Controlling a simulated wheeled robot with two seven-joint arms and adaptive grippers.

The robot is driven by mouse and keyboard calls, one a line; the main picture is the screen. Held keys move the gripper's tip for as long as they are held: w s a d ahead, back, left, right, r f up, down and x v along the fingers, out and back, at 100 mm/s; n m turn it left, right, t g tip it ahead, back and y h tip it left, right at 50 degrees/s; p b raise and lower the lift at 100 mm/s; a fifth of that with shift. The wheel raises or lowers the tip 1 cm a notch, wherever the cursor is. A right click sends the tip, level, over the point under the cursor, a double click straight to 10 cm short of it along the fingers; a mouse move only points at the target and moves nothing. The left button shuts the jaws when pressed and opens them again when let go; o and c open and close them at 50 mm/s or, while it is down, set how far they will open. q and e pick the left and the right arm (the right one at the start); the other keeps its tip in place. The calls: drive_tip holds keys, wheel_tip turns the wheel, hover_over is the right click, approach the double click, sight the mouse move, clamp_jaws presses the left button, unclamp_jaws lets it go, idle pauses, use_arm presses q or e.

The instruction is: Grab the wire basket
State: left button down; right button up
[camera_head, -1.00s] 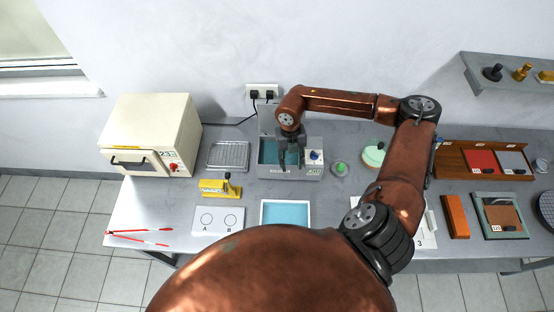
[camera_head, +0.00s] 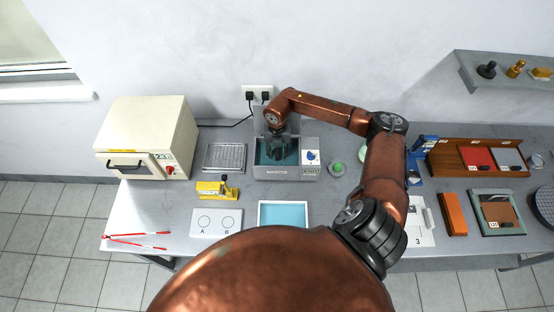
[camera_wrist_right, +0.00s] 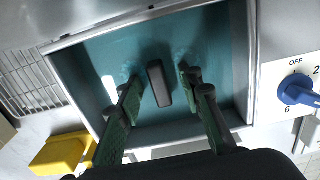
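My right gripper (camera_head: 279,147) reaches down over the teal-filled bath of a grey ultrasonic cleaner (camera_head: 302,173). In the right wrist view the gripper (camera_wrist_right: 157,85) is open, its two green fingers on either side of a short black bar (camera_wrist_right: 158,84), with gaps between. The bar appears in the teal bath; I cannot tell whether it is a wire basket's handle, and no mesh shows around it. A silver wire rack (camera_head: 225,157) lies on the table left of the cleaner; its edge shows in the right wrist view (camera_wrist_right: 32,78). My left gripper is not in view.
A cream oven (camera_head: 148,138) stands at the left. A yellow tool (camera_head: 217,190), a white A/B plate (camera_head: 216,223) and a blue-lined tray (camera_head: 283,214) lie in front. The cleaner's blue knob (camera_wrist_right: 297,91) is right of the bath.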

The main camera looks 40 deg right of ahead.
drive_tip(key=shift+f, duration=0.15)
drive_tip(key=shift+c, duration=0.3)
clamp_jaws()
idle(0.3)
